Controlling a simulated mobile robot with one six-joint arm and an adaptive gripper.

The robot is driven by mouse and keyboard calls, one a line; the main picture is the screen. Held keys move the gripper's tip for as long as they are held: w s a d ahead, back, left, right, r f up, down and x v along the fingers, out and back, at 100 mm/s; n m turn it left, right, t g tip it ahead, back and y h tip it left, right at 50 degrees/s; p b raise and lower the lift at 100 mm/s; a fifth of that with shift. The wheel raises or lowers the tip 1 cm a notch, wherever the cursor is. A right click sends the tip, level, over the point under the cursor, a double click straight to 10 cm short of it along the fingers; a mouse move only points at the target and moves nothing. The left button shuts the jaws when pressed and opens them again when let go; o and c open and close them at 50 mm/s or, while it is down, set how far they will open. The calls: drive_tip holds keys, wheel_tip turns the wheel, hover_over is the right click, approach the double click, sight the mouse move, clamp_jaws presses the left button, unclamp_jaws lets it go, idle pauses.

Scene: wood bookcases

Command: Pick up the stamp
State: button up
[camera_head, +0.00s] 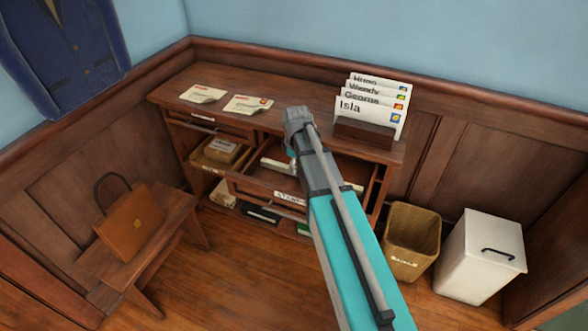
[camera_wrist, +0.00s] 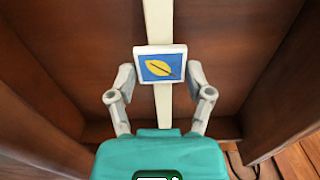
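In the wrist view the stamp (camera_wrist: 160,66) is a small white-bordered square with a yellow leaf on blue. It lies over a cream strip (camera_wrist: 162,104) inside a brown wooden drawer (camera_wrist: 95,50). My gripper (camera_wrist: 160,74) is open, with one finger left and one right of the stamp. Gaps show between the stamp and both fingers; height above it is hard to judge. In the head view the pulled-out drawer (camera_head: 243,186) has a label (camera_head: 290,198) that seems to read "STAMPS". My arm hides the stamp and fingers there.
The wooden desk (camera_head: 240,85) holds two envelopes (camera_head: 203,94) (camera_head: 248,104) and a holder (camera_head: 362,140) with several name cards (camera_head: 366,110). Drawer walls stand close on both sides of my gripper. A basket (camera_head: 411,243) and a white bin (camera_head: 480,255) stand to the right.

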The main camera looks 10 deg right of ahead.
drive_tip(key=shift+c, duration=0.7)
drive_tip(key=shift+r, duration=0.15)
drive_tip(key=shift+r+p, duration=0.95)
drive_tip(key=shift+p, duration=0.15)
drive_tip(key=s+r+p, duration=1.1)
drive_tip(key=s, duration=0.3)
drive_tip(key=shift+a+r, duration=0.15)
drive_tip(key=shift+s, duration=0.15)
